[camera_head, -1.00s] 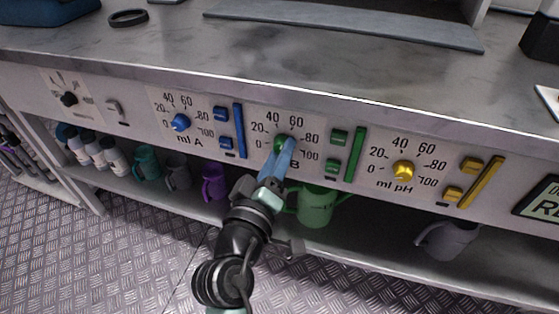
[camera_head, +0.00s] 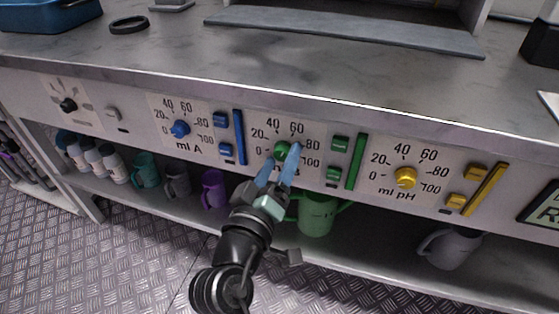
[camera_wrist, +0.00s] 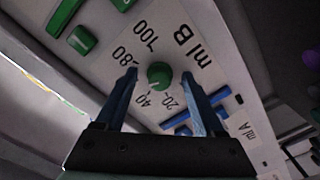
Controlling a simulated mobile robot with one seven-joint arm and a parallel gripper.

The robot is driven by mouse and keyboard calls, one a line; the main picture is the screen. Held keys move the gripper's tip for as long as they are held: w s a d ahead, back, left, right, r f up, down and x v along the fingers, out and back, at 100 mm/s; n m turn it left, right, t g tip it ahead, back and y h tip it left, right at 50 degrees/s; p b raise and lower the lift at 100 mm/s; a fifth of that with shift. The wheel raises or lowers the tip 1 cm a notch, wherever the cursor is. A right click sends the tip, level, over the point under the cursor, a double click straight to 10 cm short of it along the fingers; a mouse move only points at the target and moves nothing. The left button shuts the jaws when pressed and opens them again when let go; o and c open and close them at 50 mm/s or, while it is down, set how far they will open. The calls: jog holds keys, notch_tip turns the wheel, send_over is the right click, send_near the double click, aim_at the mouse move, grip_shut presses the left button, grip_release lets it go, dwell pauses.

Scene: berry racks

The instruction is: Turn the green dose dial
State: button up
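The green dose dial (camera_head: 281,151) is a round knob on the panel marked ml B, with a scale from 0 to 100. In the wrist view the dial (camera_wrist: 159,74) has a pale mark that seems to face the 40. My gripper (camera_head: 284,153) is open in front of the panel, with blue fingers on either side of the dial. In the wrist view the dial shows between the spread fingertips, with gaps on both sides. How near the tips are to the panel is hard to tell.
A blue dial (camera_head: 180,129) is to the left and a yellow dial (camera_head: 405,177) to the right. Green buttons (camera_head: 340,143) and a green bar (camera_head: 356,161) sit right of the green dial. A green mug (camera_head: 317,217) stands on the shelf below. The counter (camera_head: 300,70) overhangs above.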

jog(key=p+v, duration=0.1)
jog(key=v, duration=1.2)
jog(key=shift+r, duration=0.1)
dwell(0.3)
jog(key=w+d+r+m+t+y+p, duration=0.1)
jog(key=w+r+m+t, duration=0.15)
jog(key=r, duration=0.75)
jog(key=w+d+r+m+t, duration=0.1)
jog(key=w+r+m, duration=0.15)
jog(key=r, duration=0.65)
jog(key=s+d+r+t+y, duration=0.1)
jog(key=s+r+t+y, duration=0.2)
jog(key=r, duration=0.8)
jog(key=s+d+r+t+y, duration=0.1)
jog(key=s+r+t, duration=0.3)
jog(key=r, duration=0.8)
notch_tip(320, 180, up, 38)
jog(key=p, duration=3.8)
jog(key=shift+y+p, duration=0.3)
